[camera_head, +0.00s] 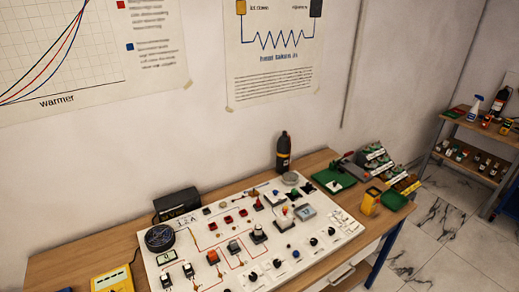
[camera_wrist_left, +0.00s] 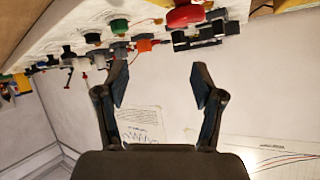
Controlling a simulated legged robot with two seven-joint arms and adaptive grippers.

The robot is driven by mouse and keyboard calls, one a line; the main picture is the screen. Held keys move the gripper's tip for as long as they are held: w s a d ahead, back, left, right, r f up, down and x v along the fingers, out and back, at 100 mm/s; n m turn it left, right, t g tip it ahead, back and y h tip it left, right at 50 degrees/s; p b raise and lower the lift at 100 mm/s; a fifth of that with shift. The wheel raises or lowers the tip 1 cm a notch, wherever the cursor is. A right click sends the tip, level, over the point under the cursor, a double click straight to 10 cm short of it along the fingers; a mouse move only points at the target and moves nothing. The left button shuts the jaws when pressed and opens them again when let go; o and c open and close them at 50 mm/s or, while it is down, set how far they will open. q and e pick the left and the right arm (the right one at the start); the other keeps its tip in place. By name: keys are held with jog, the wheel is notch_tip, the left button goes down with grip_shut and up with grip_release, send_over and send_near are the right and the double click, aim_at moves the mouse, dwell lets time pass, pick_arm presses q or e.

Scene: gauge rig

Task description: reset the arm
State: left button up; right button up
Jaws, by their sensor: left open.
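My left gripper (camera_wrist_left: 158,85) shows in the left wrist view with its two dark fingers spread apart and nothing between them. That view is turned over, so the board's parts hang along its top edge. A red round part (camera_wrist_left: 187,15) and a dark block (camera_wrist_left: 198,36) lie beyond the fingertips, apart from them. In the head view the white gauge board (camera_head: 325,232) lies on the wooden table with switches, knobs and coloured parts on it. Neither gripper shows in the head view.
A black bottle (camera_head: 283,152) stands behind the board. A black display box (camera_head: 177,204) and a yellow meter (camera_head: 113,280) are at the left. A green tray (camera_head: 334,181) and a yellow device (camera_head: 371,201) are at the right. A shelf (camera_head: 470,126) stands farther right across open floor.

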pick_arm(q)
jog(key=s+f+g, duration=0.2)
jog(key=s+f, duration=0.1)
jog(key=s+f+g, duration=0.2)
jog(key=s+f, duration=0.1)
jog(key=s, duration=0.1)
jog(key=shift+s+f, duration=0.25)
jog(key=s+d+f+g+h, duration=0.15)
jog(key=s+f+g, duration=0.3)
jog(key=s, duration=0.55)
notch_tip(320, 180, down, 27)
jog(key=s+g, duration=0.2)
jog(key=s+a+f, duration=0.3)
jog(key=s+f, duration=1.2)
jog(key=s, duration=0.2)
jog(key=shift+m+g, duration=0.3)
jog(key=shift+g, duration=0.15)
jog(key=shift+y, duration=0.25)
